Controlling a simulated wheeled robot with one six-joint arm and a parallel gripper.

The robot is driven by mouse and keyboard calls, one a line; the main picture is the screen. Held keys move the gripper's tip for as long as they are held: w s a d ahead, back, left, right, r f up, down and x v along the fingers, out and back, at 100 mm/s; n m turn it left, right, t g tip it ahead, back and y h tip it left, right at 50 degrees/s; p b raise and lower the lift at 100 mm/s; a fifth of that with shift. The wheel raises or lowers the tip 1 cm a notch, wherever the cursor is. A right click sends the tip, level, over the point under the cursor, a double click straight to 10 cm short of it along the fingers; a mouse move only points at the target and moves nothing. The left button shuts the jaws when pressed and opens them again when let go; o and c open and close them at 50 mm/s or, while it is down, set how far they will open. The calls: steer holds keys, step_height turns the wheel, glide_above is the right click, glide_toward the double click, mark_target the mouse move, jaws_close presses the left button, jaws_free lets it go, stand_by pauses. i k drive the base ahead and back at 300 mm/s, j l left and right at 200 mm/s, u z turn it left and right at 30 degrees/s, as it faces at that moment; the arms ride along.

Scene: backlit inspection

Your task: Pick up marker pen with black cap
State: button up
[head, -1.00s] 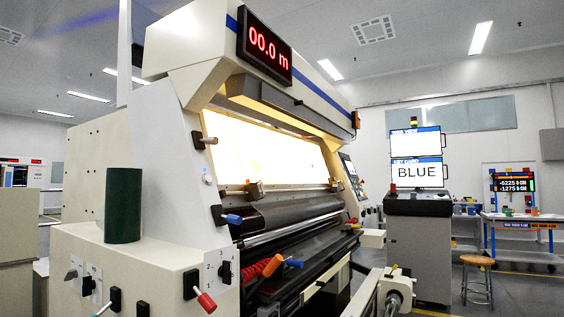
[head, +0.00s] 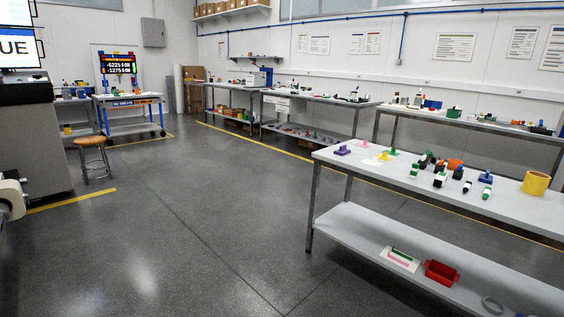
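Several small items stand or lie on the grey workbench (head: 335,157) at the right. Among them is a small white piece with a black end (head: 466,187), which may be a marker pen with a black cap; it is too small to be sure. A similar white piece with green parts (head: 487,192) is just right of it. A larger black, white and green item (head: 440,179) is to its left. My gripper is not in view, and the bench is some way off across the floor.
The bench also bears a yellow roll (head: 536,183), an orange item (head: 454,164) and a purple item (head: 342,150). Its lower shelf holds a red bin (head: 441,272). A wooden stool (head: 93,158) stands left. The grey floor (head: 210,220) between is clear.

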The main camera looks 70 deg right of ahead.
mark_target(468, 184)
steer(key=z, duration=3.4)
steer(key=i+j, duration=0.2)
steer(key=i, duration=0.4)
steer(key=i+j, duration=0.2)
steer(key=i, duration=0.35)
steer(key=i+j, duration=0.2)
steer(key=i, duration=0.4)
steer(key=i+j, duration=0.2)
steer(key=i, duration=0.35)
